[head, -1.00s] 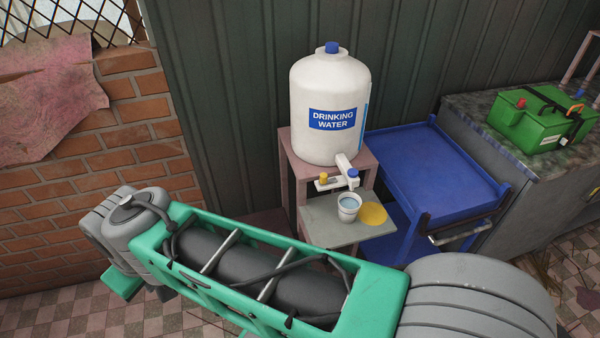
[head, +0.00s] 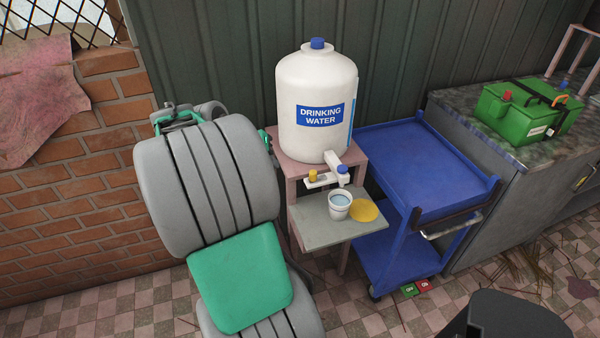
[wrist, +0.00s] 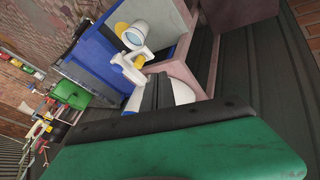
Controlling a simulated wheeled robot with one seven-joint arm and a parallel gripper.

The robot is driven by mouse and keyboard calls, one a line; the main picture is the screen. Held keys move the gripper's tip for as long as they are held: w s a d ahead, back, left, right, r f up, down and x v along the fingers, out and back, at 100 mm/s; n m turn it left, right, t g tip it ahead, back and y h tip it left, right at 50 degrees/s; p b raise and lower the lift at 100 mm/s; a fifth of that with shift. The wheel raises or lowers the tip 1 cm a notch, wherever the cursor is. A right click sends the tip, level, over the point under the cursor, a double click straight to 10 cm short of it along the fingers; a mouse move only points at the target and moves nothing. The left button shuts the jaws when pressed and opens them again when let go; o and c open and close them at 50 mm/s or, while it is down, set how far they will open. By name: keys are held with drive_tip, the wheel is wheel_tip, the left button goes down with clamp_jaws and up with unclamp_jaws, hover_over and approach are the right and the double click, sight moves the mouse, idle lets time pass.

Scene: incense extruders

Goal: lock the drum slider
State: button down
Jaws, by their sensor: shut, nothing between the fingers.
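A white water drum (head: 315,90) with a blue cap and a "DRINKING WATER" label stands upright on a pink stand (head: 285,152). At its lower front is a white tap (head: 340,160) with a blue knob (head: 343,169). Beside it is a white slider bar (head: 322,183) with a yellow knob (head: 312,172); whether it is locked cannot be told. In the wrist view my gripper (wrist: 158,90) is shut and empty, its dark fingers overlapping the drum (wrist: 183,90) in the picture. Contact cannot be told. In the head view my arm's bulky links hide the gripper.
A cup of water (head: 340,203) and a yellow disc (head: 364,210) sit on the shelf (head: 320,234) below the tap. A blue cart (head: 420,178) stands right of it. A green box (head: 522,112) rests on the counter (head: 460,110). A brick wall (head: 95,175) is at left.

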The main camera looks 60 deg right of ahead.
drive_tip(key=s+d+f+p, duration=0.2)
drive_tip(key=s+d+f, duration=0.3)
drive_tip(key=d+f, duration=0.2)
drive_tip(key=shift+s+d+f, duration=0.15)
drive_tip(key=shift+d+f, duration=0.2)
drive_tip(key=shift+f, duration=0.15)
